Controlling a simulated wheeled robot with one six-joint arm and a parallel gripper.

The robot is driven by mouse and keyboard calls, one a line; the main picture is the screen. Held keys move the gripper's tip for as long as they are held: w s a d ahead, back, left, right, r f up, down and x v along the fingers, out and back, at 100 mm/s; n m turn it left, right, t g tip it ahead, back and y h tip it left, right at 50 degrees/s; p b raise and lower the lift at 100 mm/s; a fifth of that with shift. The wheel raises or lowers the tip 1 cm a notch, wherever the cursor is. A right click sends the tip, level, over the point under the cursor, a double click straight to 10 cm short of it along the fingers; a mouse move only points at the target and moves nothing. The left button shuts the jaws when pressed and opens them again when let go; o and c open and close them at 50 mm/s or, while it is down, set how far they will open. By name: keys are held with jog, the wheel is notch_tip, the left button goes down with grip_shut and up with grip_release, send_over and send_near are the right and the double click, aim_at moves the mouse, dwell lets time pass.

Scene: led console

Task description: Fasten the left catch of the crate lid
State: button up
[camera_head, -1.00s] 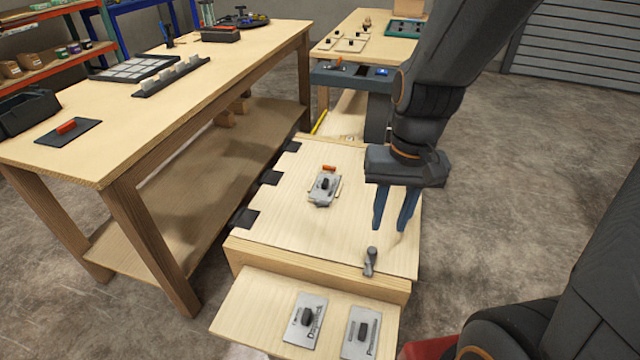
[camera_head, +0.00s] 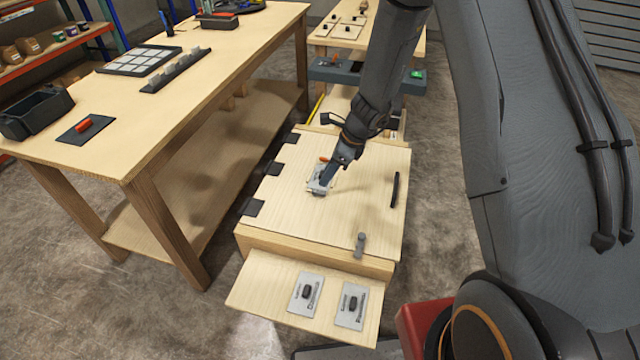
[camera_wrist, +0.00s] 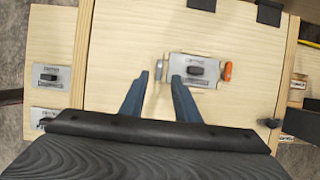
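The pale wooden crate lid (camera_head: 285,215) lies flat, with black hinges along its left edge. A grey plate with a black knob (camera_wrist: 196,69) is fixed on the lid; the plate (camera_head: 318,184) is partly covered by my gripper in the head view. An orange piece (camera_wrist: 227,72) is at its far end. A small grey metal piece (camera_wrist: 158,68) is at its near end. My gripper (camera_wrist: 159,78) points down over that end, its fingers apart on either side of the grey piece; contact is unclear. I cannot tell which part is the left catch.
A grey peg (camera_head: 360,244) stands near the lid's front edge, and a black handle (camera_head: 395,190) is at its right. A front board (camera_head: 260,296) holds two labelled knob plates. A long workbench (camera_head: 120,125) stands left. The lid's front left is clear.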

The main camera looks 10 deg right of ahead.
aim_at(316, 191)
jog(key=shift+p+x, duration=0.7)
jog(key=shift+x, duration=2.95)
grip_shut()
